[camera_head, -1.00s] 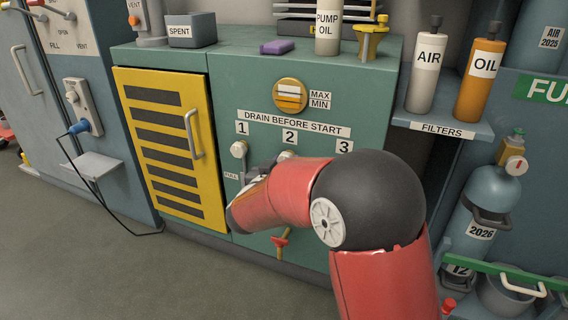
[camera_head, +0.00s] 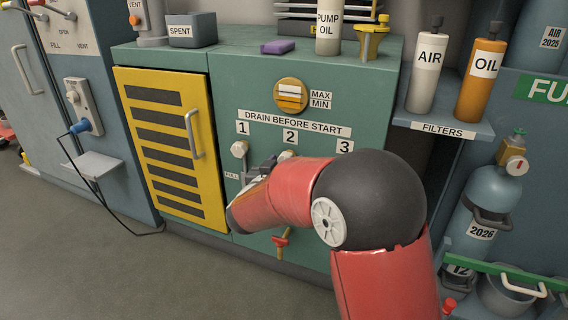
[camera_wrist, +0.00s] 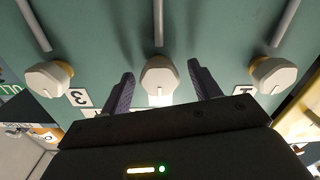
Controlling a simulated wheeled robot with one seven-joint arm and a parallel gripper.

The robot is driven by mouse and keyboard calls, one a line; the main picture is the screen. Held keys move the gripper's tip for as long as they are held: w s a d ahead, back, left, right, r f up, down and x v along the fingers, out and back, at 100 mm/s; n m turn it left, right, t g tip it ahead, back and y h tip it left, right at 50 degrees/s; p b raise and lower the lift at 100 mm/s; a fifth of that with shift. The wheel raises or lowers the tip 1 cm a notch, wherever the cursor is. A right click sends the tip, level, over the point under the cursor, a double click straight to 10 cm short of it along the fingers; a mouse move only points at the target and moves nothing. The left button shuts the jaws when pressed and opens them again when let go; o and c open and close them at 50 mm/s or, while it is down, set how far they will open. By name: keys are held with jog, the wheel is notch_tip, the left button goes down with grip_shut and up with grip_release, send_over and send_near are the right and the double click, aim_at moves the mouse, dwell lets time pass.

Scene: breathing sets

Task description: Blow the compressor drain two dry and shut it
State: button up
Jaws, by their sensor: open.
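The drain two knob (camera_wrist: 160,78) is pale with a pointer ridge, and a metal pipe runs from it in the wrist view. In the head view the knob (camera_head: 288,155) shows below the label 2, partly hidden by my arm. My gripper (camera_wrist: 161,84) is open, with one dark finger on each side of the knob and gaps visible between. In the head view my gripper (camera_head: 262,168) is by the green compressor panel (camera_head: 232,100), mostly behind my red arm. Drain one knob (camera_head: 239,149) is at its left. Drain three knob (camera_wrist: 49,78) shows only in the wrist view.
A yellow slatted door (camera_head: 202,95) is left of the drains. A red-handled tap (camera_head: 281,241) sits low on the panel. The filters shelf (camera_head: 470,125) with air and oil bottles is at the right. Open floor (camera_head: 90,240) lies at the left front.

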jog(key=v, duration=0.7)
jog(key=shift+s+a, duration=0.15)
jog(key=shift+s, duration=0.2)
